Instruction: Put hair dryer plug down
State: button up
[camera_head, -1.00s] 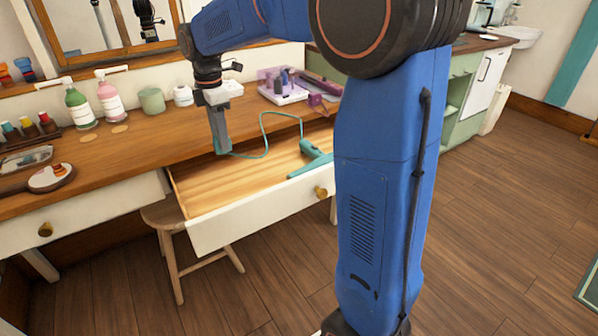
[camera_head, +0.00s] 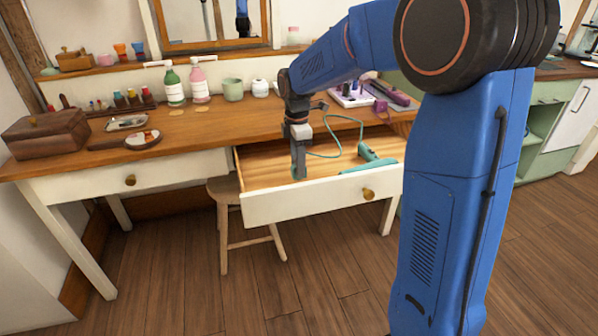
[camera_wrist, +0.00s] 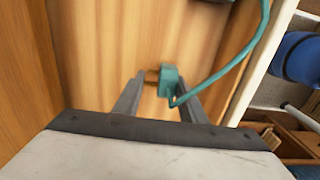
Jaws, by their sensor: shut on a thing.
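The small teal hair dryer plug (camera_wrist: 168,80) is between the fingertips of my gripper (camera_wrist: 160,100) in the wrist view, with its metal prongs pointing left. My gripper (camera_head: 298,174) is shut on it and points down inside the left part of the open drawer (camera_head: 315,205). The plug is mostly hidden by the fingers in the head view. I cannot tell whether it touches the drawer floor. The teal cord (camera_head: 334,118) loops from the plug to the teal hair dryer (camera_head: 370,161), which lies in the drawer's right part.
The wooden desk top (camera_head: 215,124) holds bottles, a green cup (camera_head: 233,90), a hand mirror (camera_head: 140,139) and a wooden box (camera_head: 46,136). A tray with purple items (camera_head: 352,95) stands behind the drawer. A stool (camera_head: 225,220) is below. The drawer's middle floor is bare.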

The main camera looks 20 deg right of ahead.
jog(key=shift+f, duration=1.6)
jog(key=shift+f, duration=0.1)
jog(key=o, duration=1.1)
jog(key=shift+o, duration=0.2)
